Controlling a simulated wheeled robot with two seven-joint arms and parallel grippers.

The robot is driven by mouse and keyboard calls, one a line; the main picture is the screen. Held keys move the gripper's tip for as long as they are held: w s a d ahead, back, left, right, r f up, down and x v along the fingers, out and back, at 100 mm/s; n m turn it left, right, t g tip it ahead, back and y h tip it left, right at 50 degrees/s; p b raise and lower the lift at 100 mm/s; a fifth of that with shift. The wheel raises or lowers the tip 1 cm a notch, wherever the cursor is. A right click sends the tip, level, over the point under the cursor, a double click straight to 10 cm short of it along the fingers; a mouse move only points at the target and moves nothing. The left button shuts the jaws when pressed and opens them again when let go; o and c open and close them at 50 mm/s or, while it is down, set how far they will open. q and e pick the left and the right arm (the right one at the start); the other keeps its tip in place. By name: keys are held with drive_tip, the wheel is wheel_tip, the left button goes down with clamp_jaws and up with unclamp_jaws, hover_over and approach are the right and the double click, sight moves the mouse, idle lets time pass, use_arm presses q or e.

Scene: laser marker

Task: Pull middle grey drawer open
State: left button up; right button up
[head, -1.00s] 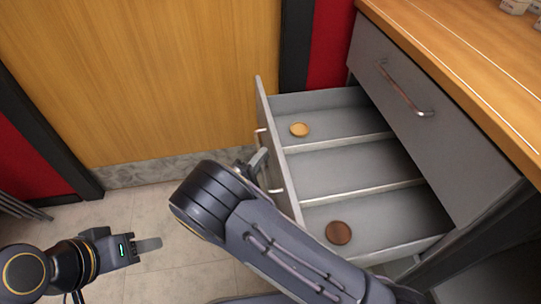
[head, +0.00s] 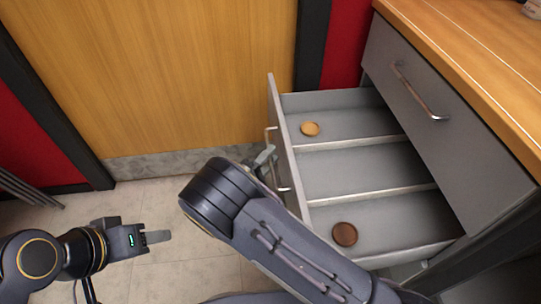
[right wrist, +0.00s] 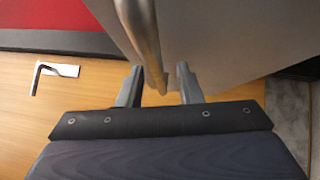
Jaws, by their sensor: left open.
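The middle grey drawer (head: 277,110) stands pulled out in the head view, below a shut upper drawer. It has divided compartments, with a tan round disc (head: 310,129) in the far one and a dark brown disc (head: 345,234) in the near one. Its metal bar handle (head: 283,189) is on the drawer front, partly hidden by my right arm. My right gripper (head: 264,158) is at this handle. In the right wrist view the open fingers (right wrist: 160,84) stand either side of the bar (right wrist: 142,35), with visible gaps. My left gripper (head: 157,237) is open and empty, low at left.
The shut upper drawer (head: 430,130) with its own handle (head: 418,92) sits under a wooden counter (head: 480,60). A wooden panel (head: 150,70) stands behind. The tiled floor (head: 150,195) left of the drawer is clear apart from my left arm.

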drive_tip(key=p+v, duration=0.1)
drive_tip(key=v, duration=0.6)
idle(0.4)
